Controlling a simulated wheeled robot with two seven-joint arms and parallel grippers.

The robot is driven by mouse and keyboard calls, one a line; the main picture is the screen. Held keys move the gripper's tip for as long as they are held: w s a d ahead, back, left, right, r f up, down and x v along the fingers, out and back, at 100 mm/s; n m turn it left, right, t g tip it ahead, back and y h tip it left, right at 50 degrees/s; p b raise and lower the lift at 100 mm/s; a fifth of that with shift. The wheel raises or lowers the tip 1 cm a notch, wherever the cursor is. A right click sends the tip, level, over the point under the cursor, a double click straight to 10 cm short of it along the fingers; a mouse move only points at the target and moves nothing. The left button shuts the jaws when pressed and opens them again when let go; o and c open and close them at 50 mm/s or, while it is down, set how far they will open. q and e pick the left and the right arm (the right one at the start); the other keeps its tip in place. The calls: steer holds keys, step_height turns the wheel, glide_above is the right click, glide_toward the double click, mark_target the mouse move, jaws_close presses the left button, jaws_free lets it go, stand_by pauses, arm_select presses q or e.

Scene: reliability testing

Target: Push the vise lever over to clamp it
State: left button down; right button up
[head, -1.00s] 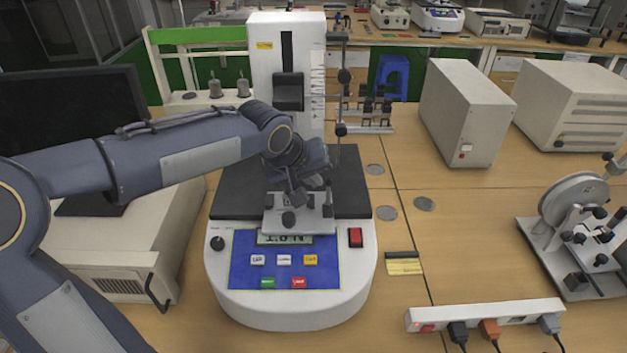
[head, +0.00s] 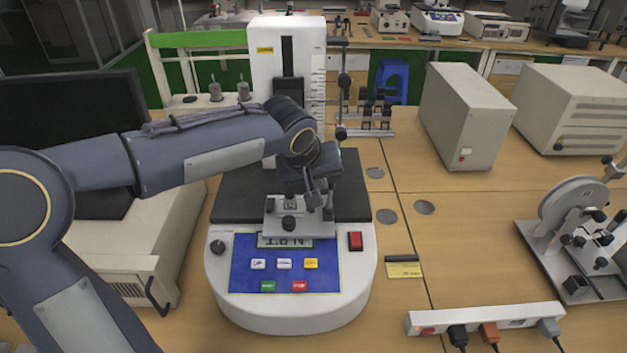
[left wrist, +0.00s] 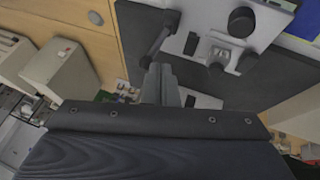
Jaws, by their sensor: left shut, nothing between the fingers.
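The small metal vise (head: 272,222) sits on the black plate at the front of the white testing machine, with dark knobs on it. In the left wrist view the vise (left wrist: 235,22) is at the top. A dark lever (left wrist: 162,36) with a rounded end sticks out beside it. My left gripper (head: 316,200) is at the right part of the vise, pointing down, and partly hides it. In the left wrist view my left gripper (left wrist: 158,70) is shut and empty, its tips close to the lever's rounded end; I cannot tell whether they touch. My right gripper is not in view.
The machine's white column (head: 262,55) stands behind the vise, and its blue control panel (head: 245,275) is in front. A power strip (head: 485,317) and another device (head: 572,205) are at the right. The wooden table between is mostly clear.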

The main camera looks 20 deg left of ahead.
mark_target(334, 185)
arm_select(q)
steer(key=d, duration=0.1)
steer(key=d+y, duration=0.1)
steer(key=d+y+p, duration=0.1)
steer(key=shift+w+r+m+g, duration=0.2)
steer(key=shift+w+m+g, duration=0.15)
steer(key=shift+m+g, duration=0.05)
steer(key=d+f+y, duration=0.1)
steer(key=y, duration=0.1)
steer(key=d+f+m+g+y+p, duration=0.1)
steer(key=y, duration=0.1)
steer(key=w+d+f+y, duration=0.1)
steer(key=y, duration=0.2)
steer(key=shift+w+d+m+p, duration=0.1)
steer(key=shift+d+m+p, duration=0.2)
steer(key=shift+p, duration=0.1)
